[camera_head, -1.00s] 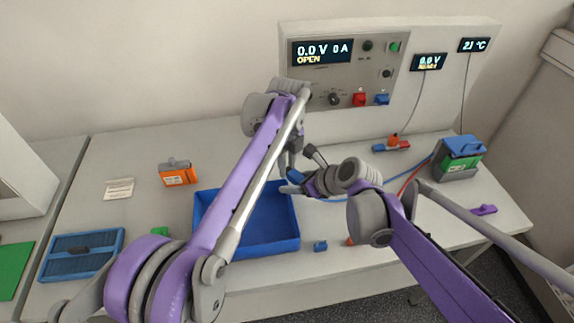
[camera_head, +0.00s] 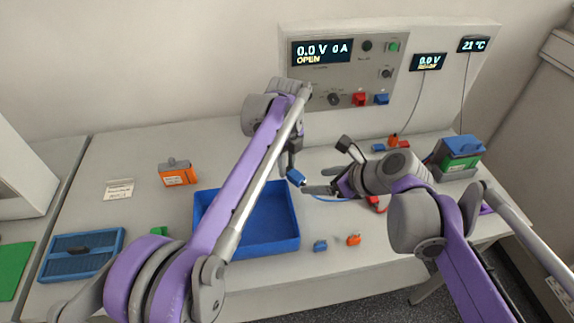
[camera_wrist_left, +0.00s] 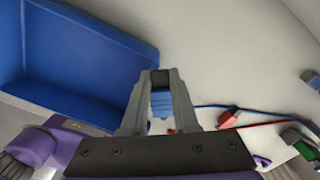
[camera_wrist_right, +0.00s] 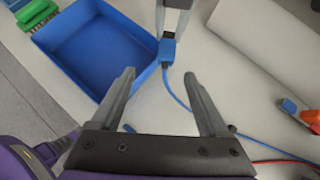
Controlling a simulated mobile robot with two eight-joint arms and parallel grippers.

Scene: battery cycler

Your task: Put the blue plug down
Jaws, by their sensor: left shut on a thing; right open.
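The blue plug (camera_head: 296,177) hangs at my left gripper, just right of the blue tray, with its blue cable trailing right. It also shows between the left fingers in the left wrist view (camera_wrist_left: 161,104) and below them in the right wrist view (camera_wrist_right: 167,50). My left gripper (camera_wrist_right: 173,22) is shut on the plug; in the head view its arm hides part of it. My right gripper (camera_wrist_right: 160,95) is open and empty, its fingers apart from the plug, just to its right in the head view.
The blue tray (camera_head: 270,245) stands left of the plug. A red plug (camera_wrist_left: 231,118) with its cable lies on the bench. A blue block (camera_head: 320,246) and an orange block (camera_head: 353,240) lie in front. A green-and-blue battery (camera_head: 460,153) stands at the right. The cycler (camera_head: 340,75) stands behind.

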